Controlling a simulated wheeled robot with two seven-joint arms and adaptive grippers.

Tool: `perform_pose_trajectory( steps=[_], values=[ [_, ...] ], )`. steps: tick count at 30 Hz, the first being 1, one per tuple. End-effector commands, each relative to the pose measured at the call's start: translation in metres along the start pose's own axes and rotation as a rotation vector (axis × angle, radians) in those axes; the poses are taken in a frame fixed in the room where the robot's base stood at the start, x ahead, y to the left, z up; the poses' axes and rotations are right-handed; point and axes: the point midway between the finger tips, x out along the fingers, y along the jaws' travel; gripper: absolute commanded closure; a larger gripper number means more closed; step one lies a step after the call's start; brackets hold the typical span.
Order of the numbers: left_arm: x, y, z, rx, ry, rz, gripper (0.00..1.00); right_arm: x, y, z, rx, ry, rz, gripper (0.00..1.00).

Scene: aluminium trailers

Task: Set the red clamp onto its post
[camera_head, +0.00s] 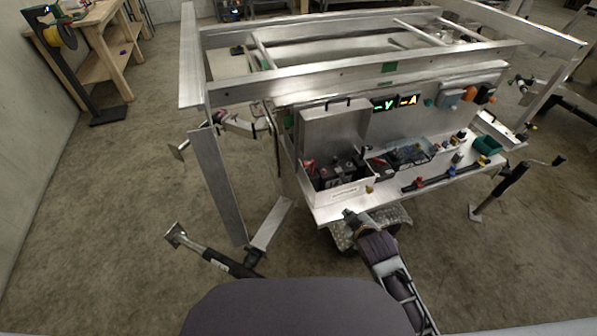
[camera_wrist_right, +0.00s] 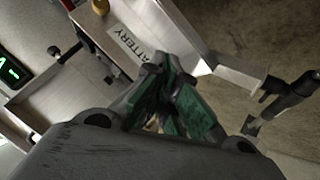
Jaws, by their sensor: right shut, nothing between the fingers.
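A small red piece (camera_head: 309,163), which looks like the red clamp, shows at the left end of the open metal battery box. It is too small to tell whether it is on a post. The dark battery (camera_head: 345,166) sits in the box, with its posts hard to make out. My right gripper (camera_head: 350,214) is below the box's front edge, outside it and apart from the red piece. In the right wrist view its green-padded fingers (camera_wrist_right: 170,105) are together and empty, near the BATTERY label (camera_wrist_right: 128,43). My left gripper is not seen.
The raised box lid (camera_head: 335,130) stands behind the battery. A tray (camera_head: 400,155) and a black rail with coloured pieces (camera_head: 447,176) lie to the right on the shelf. Two lit displays (camera_head: 383,104) are behind. A jack (camera_head: 503,190) stands at the right.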

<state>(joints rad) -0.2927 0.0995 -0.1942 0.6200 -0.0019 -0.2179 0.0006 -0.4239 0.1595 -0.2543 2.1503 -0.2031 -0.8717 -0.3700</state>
Motion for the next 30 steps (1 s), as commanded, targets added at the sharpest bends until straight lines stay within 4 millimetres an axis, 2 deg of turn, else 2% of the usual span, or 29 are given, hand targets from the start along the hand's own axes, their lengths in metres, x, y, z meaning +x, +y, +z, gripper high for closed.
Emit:
perform_pose_trajectory(
  steps=[15, 30],
  values=[
    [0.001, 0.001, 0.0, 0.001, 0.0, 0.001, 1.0, 0.023, 0.0, -0.073, -0.376, 0.291, 0.167, 1.0],
    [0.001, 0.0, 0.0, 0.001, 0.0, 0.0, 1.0, 0.029, -0.028, -0.13, -0.727, 0.559, 0.327, 1.0]
  ],
)
